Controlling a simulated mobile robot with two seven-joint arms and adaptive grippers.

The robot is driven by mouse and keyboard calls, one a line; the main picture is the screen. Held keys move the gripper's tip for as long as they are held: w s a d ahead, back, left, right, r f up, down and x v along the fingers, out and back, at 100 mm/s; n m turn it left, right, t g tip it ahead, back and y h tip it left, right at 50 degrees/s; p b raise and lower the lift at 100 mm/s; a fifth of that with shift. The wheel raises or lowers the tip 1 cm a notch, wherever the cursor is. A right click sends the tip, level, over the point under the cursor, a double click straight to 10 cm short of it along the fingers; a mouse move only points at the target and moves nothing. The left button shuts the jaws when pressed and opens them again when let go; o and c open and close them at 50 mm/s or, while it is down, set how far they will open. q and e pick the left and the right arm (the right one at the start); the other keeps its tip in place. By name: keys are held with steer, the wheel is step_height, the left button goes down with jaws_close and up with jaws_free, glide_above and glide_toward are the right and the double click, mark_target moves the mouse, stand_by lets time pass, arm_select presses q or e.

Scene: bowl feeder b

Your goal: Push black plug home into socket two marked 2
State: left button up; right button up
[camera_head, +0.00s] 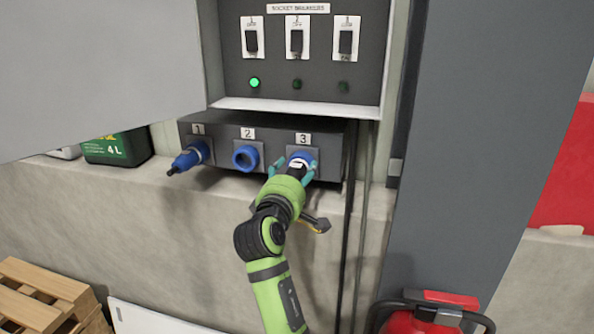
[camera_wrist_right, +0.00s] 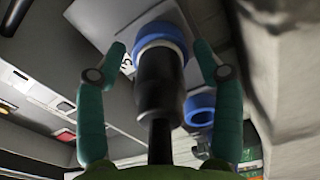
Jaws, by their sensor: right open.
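My right gripper (camera_head: 291,172) is at the socket under label 3, fingers apart. In the right wrist view its two open fingers (camera_wrist_right: 160,68) stand either side of the black plug (camera_wrist_right: 158,80), with gaps and no clear contact. The plug's front is in a blue ring (camera_wrist_right: 160,38) and its thin black stem runs back toward the gripper; how deep it sits I cannot tell. Socket two (camera_head: 246,157), under label 2, is an empty blue ring; a blue ring beside the plug also shows in the right wrist view (camera_wrist_right: 200,108). My left gripper is out of view.
A blue plug with a dark end (camera_head: 187,160) is in socket 1. The breaker panel (camera_head: 370,80) hangs above the socket box (camera_head: 338,165); the green lamp (camera_head: 255,82) under breaker 1 is lit. A grey door (camera_head: 90,70) covers the upper left. A dark column (camera_head: 460,150) stands right.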

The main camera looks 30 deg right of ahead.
steer(key=shift+c, duration=0.4)
jaws_close()
steer(key=shift+a+f, duration=0.1)
steer(key=shift+s+a+f, duration=0.15)
steer(key=shift+f, duration=0.05)
steer(key=shift+s+a+r, duration=0.2)
steer(key=shift+s+a, duration=0.25)
steer(key=shift+a, duration=0.05)
steer(key=shift+s+a+r, duration=0.15)
steer(key=shift+s+a, duration=0.25)
steer(key=shift+a, duration=0.05)
steer(key=shift+f+p, duration=0.15)
steer(key=shift+p, duration=0.15)
steer(key=shift+s+a, duration=0.1)
